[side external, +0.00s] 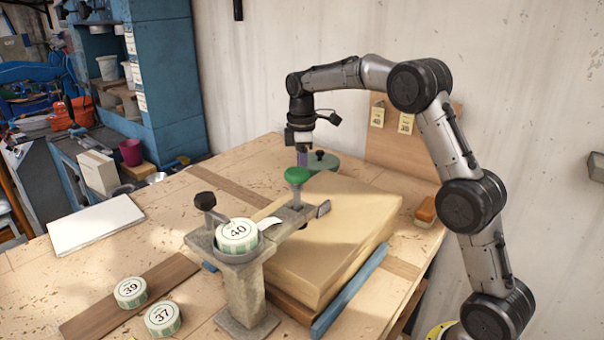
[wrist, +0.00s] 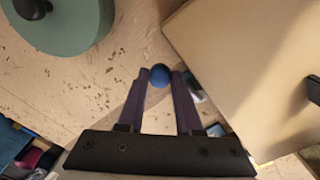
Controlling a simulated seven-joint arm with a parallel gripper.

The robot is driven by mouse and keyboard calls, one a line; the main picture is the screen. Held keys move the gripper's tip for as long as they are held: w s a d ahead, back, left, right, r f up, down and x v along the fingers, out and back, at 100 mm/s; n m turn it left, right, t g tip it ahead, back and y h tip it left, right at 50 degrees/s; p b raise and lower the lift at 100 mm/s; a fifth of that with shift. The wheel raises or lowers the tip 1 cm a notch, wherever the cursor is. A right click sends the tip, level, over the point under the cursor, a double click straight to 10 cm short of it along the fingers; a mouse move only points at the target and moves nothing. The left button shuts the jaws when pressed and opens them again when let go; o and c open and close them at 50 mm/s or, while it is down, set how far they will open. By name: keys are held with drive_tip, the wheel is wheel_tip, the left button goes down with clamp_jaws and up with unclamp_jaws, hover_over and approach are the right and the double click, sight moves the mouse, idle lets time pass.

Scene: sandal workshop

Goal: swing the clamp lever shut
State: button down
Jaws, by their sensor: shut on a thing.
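My gripper (side external: 302,158) points down behind the large tan block (side external: 335,235) in the side view. In the wrist view its two dark purple fingers (wrist: 160,78) are closed on a round blue knob (wrist: 160,75). The knob seems to be the end of the clamp lever, but the lever's arm below it is hidden. The side view does not show the knob, as the block and fingers cover that spot. A green round base with a black knob (side external: 320,163) stands just beside the gripper; it also shows at the upper left of the wrist view (wrist: 75,30).
A stone post (side external: 246,295) in front carries a roll marked 40 (side external: 237,235), a green knob (side external: 297,175) and a black knob (side external: 205,201). Rolls 39 (side external: 131,292) and 37 (side external: 163,317) lie at the front left. A brush (side external: 426,212) lies right of the block.

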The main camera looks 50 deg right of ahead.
drive_tip(key=shift+w, duration=0.1)
drive_tip(key=w+n, duration=0.1)
drive_tip(key=n, duration=0.1)
drive_tip(key=w+a+n, duration=0.1)
drive_tip(key=n, duration=0.1)
drive_tip(key=shift+w, duration=0.2)
drive_tip(key=w+n, duration=0.1)
drive_tip(key=n, duration=0.1)
drive_tip(key=a+n, duration=0.1)
drive_tip(key=shift+w+a+n, duration=0.25)
drive_tip(key=shift+w+n, duration=0.15)
drive_tip(key=shift+w+a+r+n, duration=0.1)
drive_tip(key=shift+w+a+n, duration=0.2)
drive_tip(key=shift+a+n, duration=0.8)
drive_tip(key=shift+w+a+f+n, duration=0.1)
drive_tip(key=shift+w+a+n, duration=0.35)
drive_tip(key=shift+n, duration=1.2)
drive_tip(key=shift+w+a+r+n, duration=0.1)
drive_tip(key=shift+w+a+n, duration=0.05)
drive_tip(key=shift+a+n, duration=1)
drive_tip(key=shift+d+n, duration=0.15)
drive_tip(key=shift+n, duration=0.15)
drive_tip(key=c, duration=0.6)
unclamp_jaws()
